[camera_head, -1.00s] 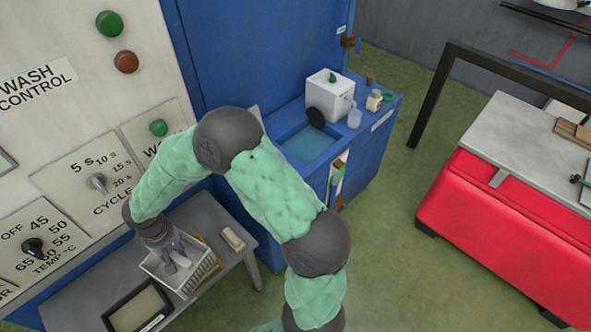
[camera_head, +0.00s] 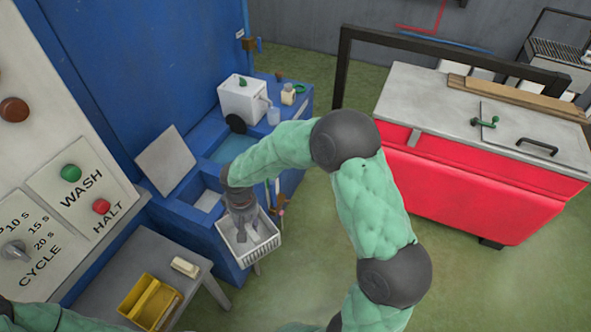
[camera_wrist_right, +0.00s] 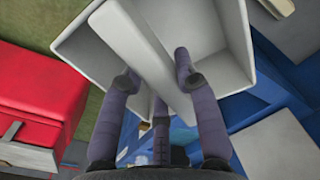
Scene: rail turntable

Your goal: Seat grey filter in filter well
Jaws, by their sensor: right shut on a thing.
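The grey filter (camera_head: 262,246) is a light grey, open-topped basket with slotted sides. My right gripper (camera_head: 242,226) is shut on it and holds it in the air beside the blue cabinet. In the right wrist view my right gripper (camera_wrist_right: 155,78) has its fingers on either side of the central bar of the filter (camera_wrist_right: 218,55). A square opening in the cabinet top, which looks like the filter well (camera_head: 207,200), lies just left of the filter, beside a raised grey lid (camera_head: 165,161). The filter is apart from this opening. My left gripper is out of view.
A water-filled basin (camera_head: 232,147) lies behind my right wrist. A white box (camera_head: 242,98) and a cup stand beyond it. A grey table (camera_head: 135,262) holds a yellow holder (camera_head: 150,302) and a pale block (camera_head: 185,267). A red chest (camera_head: 470,185) stands right.

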